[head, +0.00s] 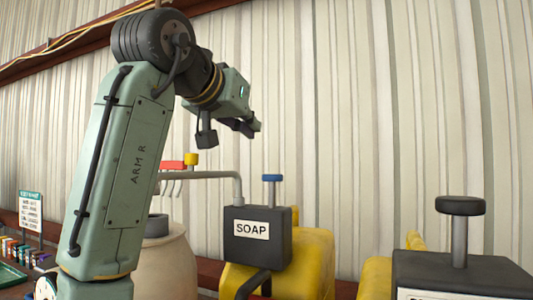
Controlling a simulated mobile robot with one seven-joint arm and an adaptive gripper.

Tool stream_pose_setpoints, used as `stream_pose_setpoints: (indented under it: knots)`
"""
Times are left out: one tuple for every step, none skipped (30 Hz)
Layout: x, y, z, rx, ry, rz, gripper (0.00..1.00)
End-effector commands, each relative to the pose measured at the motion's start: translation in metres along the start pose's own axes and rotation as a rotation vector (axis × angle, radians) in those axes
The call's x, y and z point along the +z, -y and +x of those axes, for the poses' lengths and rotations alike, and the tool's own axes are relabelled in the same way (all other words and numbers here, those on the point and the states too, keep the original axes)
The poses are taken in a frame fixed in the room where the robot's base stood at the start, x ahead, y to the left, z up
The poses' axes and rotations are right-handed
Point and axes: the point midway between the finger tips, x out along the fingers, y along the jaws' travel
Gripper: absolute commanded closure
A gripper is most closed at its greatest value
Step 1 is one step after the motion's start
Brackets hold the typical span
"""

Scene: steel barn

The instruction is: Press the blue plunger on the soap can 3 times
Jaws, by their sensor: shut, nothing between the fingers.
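The soap can (277,237) is a dark grey box with a white SOAP label on its front, in the lower middle of the head view. Its blue plunger (272,177) is a flat blue cap on a thin metal stem that stands upright, with a length of stem showing above the can top. My gripper (250,127) is shut and empty. In the picture it is above and slightly left of the blue plunger, apart from it. How far apart they are in depth I cannot tell.
A second dark can with a black-capped plunger (460,206) stands at the right. A grey pipe (215,174), a red part (172,165) and a yellow knob (191,159) are left of the soap can. A beige drum (170,255) and a green sign (31,208) are further left.

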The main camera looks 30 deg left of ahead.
Motion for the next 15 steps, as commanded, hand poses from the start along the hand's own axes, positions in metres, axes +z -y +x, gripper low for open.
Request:
stream_pose_setpoints:
  knots:
    - [0.000,0.000,0.003,0.000,0.002,0.000,1.00]
    - [-0.001,0.000,0.006,0.000,0.002,0.000,1.00]
    - [-0.001,0.000,0.010,0.000,0.001,-0.001,1.00]
    - [-0.001,0.001,0.015,0.000,0.002,-0.001,1.00]
    - [-0.001,0.001,0.019,0.000,0.003,-0.001,1.00]
    - [-0.001,0.000,0.026,0.001,0.003,-0.001,1.00]
    - [-0.002,0.000,0.032,0.000,0.003,0.000,1.00]
    - [-0.002,0.000,0.038,0.000,0.003,0.000,1.00]
    - [-0.002,0.000,0.047,0.000,0.004,0.000,1.00]
    - [-0.002,0.000,0.054,0.000,0.004,0.000,1.00]
    - [-0.003,0.000,0.060,0.000,0.003,0.000,1.00]
    - [-0.003,0.000,0.069,0.000,0.003,0.000,1.00]
    - [-0.003,0.000,0.076,0.001,0.004,0.000,1.00]
    - [-0.003,0.000,0.083,0.001,0.003,0.000,1.00]
    - [-0.003,0.000,0.091,0.000,0.004,0.000,1.00]
